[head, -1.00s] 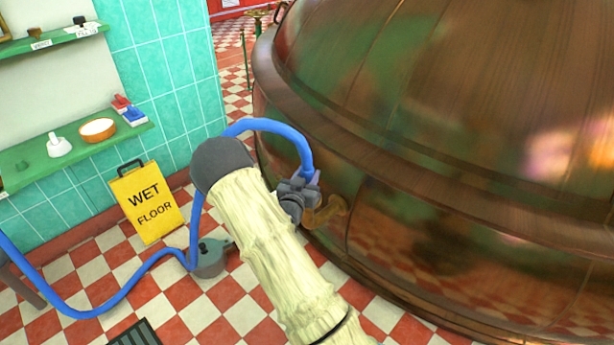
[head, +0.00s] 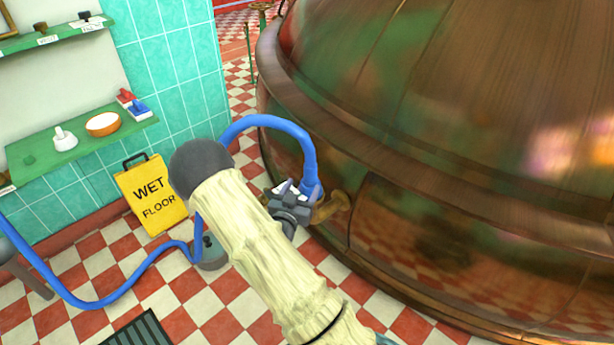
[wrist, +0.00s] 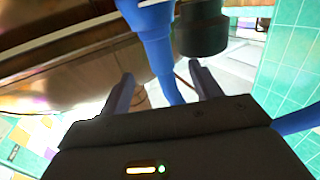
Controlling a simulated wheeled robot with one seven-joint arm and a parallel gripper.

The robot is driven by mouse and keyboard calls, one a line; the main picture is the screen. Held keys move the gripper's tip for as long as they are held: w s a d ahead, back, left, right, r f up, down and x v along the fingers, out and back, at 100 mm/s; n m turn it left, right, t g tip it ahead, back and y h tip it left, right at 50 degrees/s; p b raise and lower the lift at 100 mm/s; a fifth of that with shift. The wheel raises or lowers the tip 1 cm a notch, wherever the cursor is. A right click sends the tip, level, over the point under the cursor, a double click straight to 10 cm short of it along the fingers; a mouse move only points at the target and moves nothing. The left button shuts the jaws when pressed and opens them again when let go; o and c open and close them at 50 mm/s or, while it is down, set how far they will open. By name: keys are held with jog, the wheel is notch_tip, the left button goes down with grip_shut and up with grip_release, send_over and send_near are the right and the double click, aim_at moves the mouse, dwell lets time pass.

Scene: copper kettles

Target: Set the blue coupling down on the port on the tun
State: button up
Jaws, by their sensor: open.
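The blue coupling (head: 313,190) is at the end of a blue hose (head: 268,121). It stands beside the brass port (head: 338,204), low on the side of the copper tun (head: 400,150). It appears to be at the port's mouth, but I cannot tell whether it is seated. My gripper (head: 294,188) is just left of the coupling, with its jaws apart. In the wrist view, the blue coupling (wrist: 155,25) and hose show beyond and between my open fingers (wrist: 165,85); no grip on them shows. My forearm hides part of the hose.
A yellow wet-floor sign (head: 152,195) stands at the left by the tiled wall. A green shelf (head: 50,155) holds a bowl and small items. A grey can-like object (head: 211,255) and a floor grate (head: 140,331) are below. The hose runs across the floor.

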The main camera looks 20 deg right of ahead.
jog(key=p+v, duration=0.1)
jog(key=v, duration=0.8)
jog(key=shift+s+a, duration=0.15)
dwell(0.4)
jog(key=s+a+r+n+g+y, duration=0.35)
jog(key=a+g+y, duration=0.3)
jog(key=y, duration=0.45)
jog(key=s+d+r+n+g+y, duration=0.1)
jog(key=s+r+n+g, duration=0.4)
jog(key=s, duration=0.6)
notch_tip(320, 180, up, 37)
jog(key=t+p, duration=0.1)
jog(key=p, duration=3.5)
jog(key=shift+p, duration=0.35)
